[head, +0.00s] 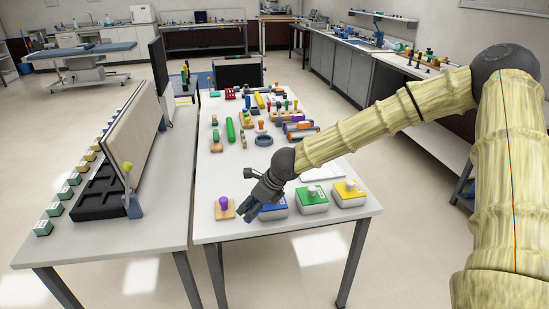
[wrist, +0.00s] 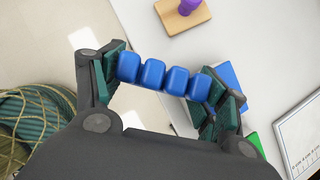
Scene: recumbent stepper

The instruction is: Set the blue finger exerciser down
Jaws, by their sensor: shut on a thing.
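The blue finger exerciser (wrist: 164,76) is a row of several rounded blue blocks, seen in the wrist view. My gripper (wrist: 165,80) is shut on it, with one finger at each end of the row. In the head view my gripper (head: 251,207) is over the front part of the white table (head: 222,182), near its front edge. The exerciser is hard to tell apart from the gripper there. In the wrist view the floor and the table edge show behind the exerciser.
A wooden block with a purple knob (head: 224,207) stands left of my gripper. A blue box (head: 274,209) is partly hidden behind the gripper. A green box (head: 312,200) and a yellow box (head: 348,194) stand to the right. Many therapy items crowd the table's middle and back.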

